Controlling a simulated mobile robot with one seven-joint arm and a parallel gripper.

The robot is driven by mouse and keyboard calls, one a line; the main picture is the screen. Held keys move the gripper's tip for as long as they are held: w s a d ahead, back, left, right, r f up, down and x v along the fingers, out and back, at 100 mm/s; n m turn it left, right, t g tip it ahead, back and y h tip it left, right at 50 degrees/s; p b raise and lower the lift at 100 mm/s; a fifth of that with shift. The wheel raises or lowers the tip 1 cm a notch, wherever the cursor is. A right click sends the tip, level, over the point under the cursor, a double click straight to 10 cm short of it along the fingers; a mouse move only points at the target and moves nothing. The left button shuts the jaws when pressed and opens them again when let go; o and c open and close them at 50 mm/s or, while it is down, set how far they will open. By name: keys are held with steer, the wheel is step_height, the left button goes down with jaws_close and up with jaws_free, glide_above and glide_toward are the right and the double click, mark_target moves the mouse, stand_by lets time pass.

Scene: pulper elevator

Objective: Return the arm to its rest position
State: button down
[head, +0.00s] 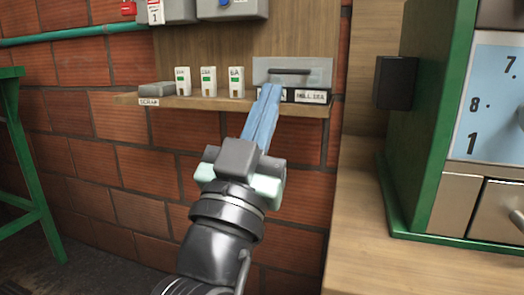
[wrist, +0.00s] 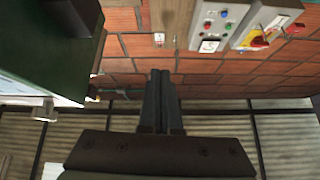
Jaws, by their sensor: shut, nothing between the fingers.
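My gripper (head: 269,92) is at the end of my raised arm in the middle of the head view, its blue fingers pointing up and away. The fingers lie together with nothing between them. In the head view the fingertips overlap the grey tray (head: 312,72) at the right end of the wooden shelf (head: 200,102); I cannot tell how far apart they are. The wrist view also shows the dark fingers (wrist: 160,100) side by side and empty, with brick wall beyond the tips.
Several small white fuse blocks (head: 209,81) stand on the shelf. A green cabinet (head: 432,120) stands on a wooden counter (head: 365,240) at right. A green frame (head: 30,170) is at left. Grey control boxes (wrist: 219,25) show in the wrist view. Brick wall (head: 125,175) lies behind.

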steer(key=s+r+n+t+y+p, duration=0.45)
steer(key=s+r+y, duration=0.45)
steer(key=s+r, duration=0.45)
step_height(320, 180, up, 37)
steer(key=p, duration=3.7)
steer(key=shift+w+a+g+h, duration=0.3)
steer(key=shift+a+g+h, duration=0.1)
steer(key=shift+g, duration=0.05)
steer(key=shift+n, duration=0.25)
